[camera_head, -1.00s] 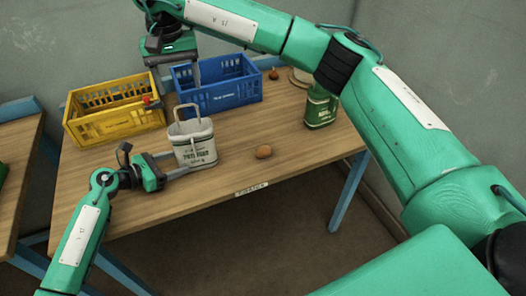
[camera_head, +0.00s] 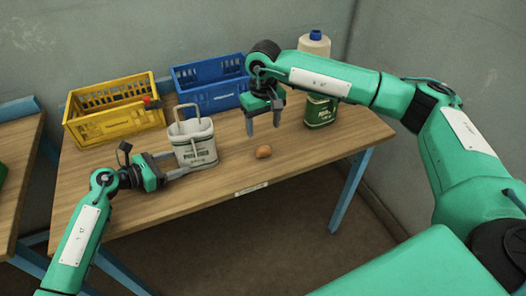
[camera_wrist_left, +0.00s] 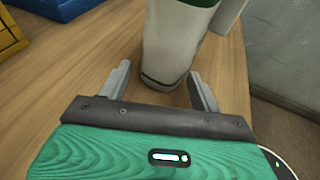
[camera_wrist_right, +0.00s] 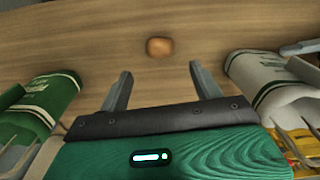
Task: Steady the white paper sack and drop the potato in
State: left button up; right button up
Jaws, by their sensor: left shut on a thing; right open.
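The white paper sack (camera_head: 197,153) stands upright and open on the table, with green print and a raised handle. My left gripper (camera_head: 178,168) is shut on its lower left side; in the left wrist view the fingers (camera_wrist_left: 160,82) flank the sack's base (camera_wrist_left: 172,55). The brown potato (camera_head: 263,151) lies on the table right of the sack. My right gripper (camera_head: 263,127) is open and empty, pointing down above and behind the potato. In the right wrist view the potato (camera_wrist_right: 159,47) sits just beyond and between the open fingers (camera_wrist_right: 161,76).
A yellow crate (camera_head: 110,125) and a blue crate (camera_head: 213,96) stand at the back left. A small red thing (camera_head: 149,101) shows by the yellow crate. A green sack (camera_head: 321,110) and a blue-capped bottle (camera_head: 314,46) stand at the back right. The table front is clear.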

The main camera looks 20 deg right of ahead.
aim_at(263, 148)
jog(key=shift+f, duration=4.7)
jog(key=c, duration=0.8)
notch_tip(263, 148, up, 10)
jog(key=shift+r, duration=0.1)
